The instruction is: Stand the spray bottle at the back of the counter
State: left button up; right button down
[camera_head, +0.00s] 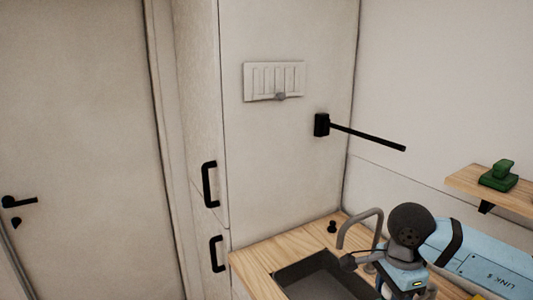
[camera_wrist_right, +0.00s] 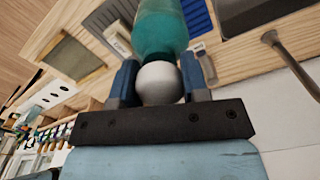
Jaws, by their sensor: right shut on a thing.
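In the right wrist view my right gripper (camera_wrist_right: 160,80) is shut on the spray bottle (camera_wrist_right: 160,30). The bottle has a translucent teal body and a rounded white part that sits between the two blue fingers. The top edge of the picture cuts off the rest of the bottle. The wooden counter (camera_head: 255,262) lies at the lower right in the head view, with a dark sink (camera_head: 322,278) set into it. In the head view my right arm is over the counter at the right, and the bottle cannot be made out there. My left gripper is in neither view.
A grey tap (camera_head: 372,218) curves up behind the sink, close to my right arm. A small black knob (camera_head: 332,227) stands at the back of the counter. A black bar (camera_head: 365,135) juts from the tall cabinet. A wall shelf (camera_head: 470,182) holds a green object (camera_head: 498,176).

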jog(key=n, duration=0.1)
jog(key=f+n, duration=0.1)
jog(key=n, duration=0.1)
jog(key=shift+s+f+n, duration=0.25)
jog(key=shift+s+n, duration=0.05)
jog(key=n, duration=0.1)
jog(key=f+n, duration=0.1)
jog(key=n, duration=0.1)
jog(key=s+f+n+p, duration=0.1)
jog(key=n, duration=0.1)
jog(key=shift+a+f, duration=0.1)
jog(key=n, duration=0.1)
jog(key=f+n, duration=0.1)
jog(key=n, duration=0.1)
jog(key=shift+s+f+n, duration=0.2)
jog(key=shift+s+n, duration=0.1)
jog(key=f+n, duration=0.1)
jog(key=n, duration=0.1)
jog(key=s+n, duration=0.1)
jog(key=shift+a+f+n+p, duration=0.1)
jog(key=shift+f+n+p, duration=0.25)
jog(key=shift+n, duration=0.05)
jog(key=shift+r, duration=0.15)
